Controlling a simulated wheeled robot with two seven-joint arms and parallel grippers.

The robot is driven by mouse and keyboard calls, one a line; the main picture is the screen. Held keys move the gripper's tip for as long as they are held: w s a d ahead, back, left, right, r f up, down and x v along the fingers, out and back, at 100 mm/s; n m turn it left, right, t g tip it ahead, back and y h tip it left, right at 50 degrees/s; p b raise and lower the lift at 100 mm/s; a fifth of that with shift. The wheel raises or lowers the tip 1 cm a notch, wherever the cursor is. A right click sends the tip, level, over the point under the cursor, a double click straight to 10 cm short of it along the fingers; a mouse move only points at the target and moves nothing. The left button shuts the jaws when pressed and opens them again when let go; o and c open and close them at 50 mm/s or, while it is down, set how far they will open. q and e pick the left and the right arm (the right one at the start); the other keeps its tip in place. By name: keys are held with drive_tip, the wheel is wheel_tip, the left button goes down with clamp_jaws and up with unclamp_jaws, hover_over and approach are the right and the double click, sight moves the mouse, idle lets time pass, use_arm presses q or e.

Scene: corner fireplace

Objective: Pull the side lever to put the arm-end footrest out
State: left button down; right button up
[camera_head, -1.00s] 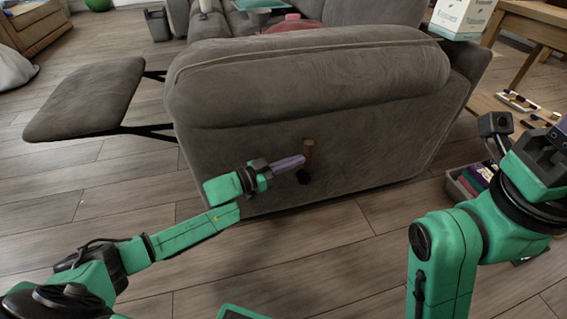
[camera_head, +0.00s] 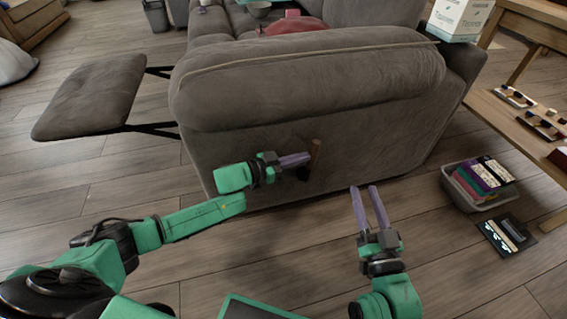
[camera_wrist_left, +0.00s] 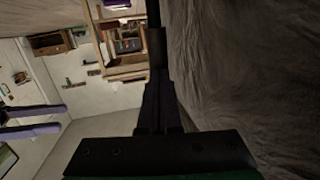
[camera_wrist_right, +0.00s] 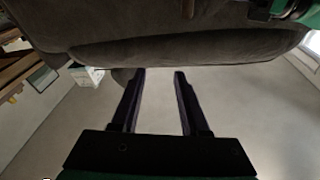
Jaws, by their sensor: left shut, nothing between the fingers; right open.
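The grey sofa's arm end (camera_head: 300,150) faces me. A brown wooden side lever (camera_head: 316,153) stands nearly upright on it, its base partly hidden by dark parts. The grey footrest (camera_head: 95,98) sticks out to the left on black metal arms. My left gripper (camera_head: 308,158) has purple fingers, shut and empty, with their tips right beside the lever; I cannot tell whether they touch it. In the left wrist view the shut fingers (camera_wrist_left: 158,78) point along the sofa side. My right gripper (camera_head: 364,188) is open and empty, in front of the sofa, right of the lever.
A grey bin of colourful items (camera_head: 452,186) and a flat dark case (camera_head: 507,236) lie on the floor at right, near a wooden table (camera_head: 510,115). A white box (camera_head: 460,18) stands behind the sofa arm. Wooden floor at the left front is clear.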

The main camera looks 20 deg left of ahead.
use_arm(q)
drive_tip(key=shift+w+d+r+p, duration=0.25)
drive_tip(key=shift+w+d+p, duration=0.2)
drive_tip(key=shift+d+p, duration=0.5)
use_arm(e)
drive_tip(key=s+f+g, duration=0.3)
drive_tip(key=s+f, duration=0.2)
drive_tip(key=f, duration=0.3)
drive_tip(key=s+a+f+g+h, duration=0.1)
drive_tip(key=s+f+g, duration=0.2)
drive_tip(key=s+f, duration=0.3)
wheel_tip(320, 180, down, 2)
drive_tip(key=shift+f+m, duration=0.15)
drive_tip(key=shift+m, duration=0.15)
use_arm(q)
drive_tip(key=shift+w+d+p, duration=0.1)
drive_tip(key=shift+w+p, duration=0.05)
drive_tip(key=shift+p, duration=0.25)
use_arm(e)
drive_tip(key=shift+r, duration=0.35)
drive_tip(key=shift+r, duration=0.1)
